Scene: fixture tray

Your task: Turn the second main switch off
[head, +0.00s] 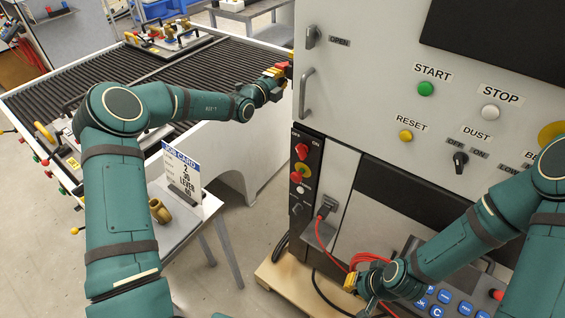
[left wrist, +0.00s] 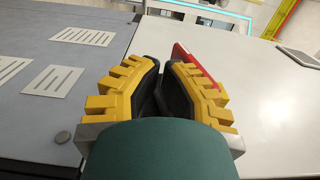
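A dark panel (head: 308,165) on the cabinet's left carries OFF and ON labels and two red knobs, an upper one (head: 302,151) and a lower one (head: 296,178) on yellow. I cannot tell which counts as the second main switch. My left gripper (head: 278,72) is at the cabinet's upper left edge, beside a red part. In the left wrist view its fingers (left wrist: 163,75) are close together, with a red bar (left wrist: 199,62) just beyond the right finger; I see nothing between them. My right gripper (head: 352,283) is low, by the red cable; its fingers are too small to judge.
The cabinet front has a handle (head: 305,93), START (head: 426,89), STOP (head: 490,112) and RESET (head: 406,136) buttons, and a DUST knob (head: 460,162). A red cable (head: 345,263) hangs below. A roller conveyor (head: 90,88) and a job card (head: 181,172) are to the left.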

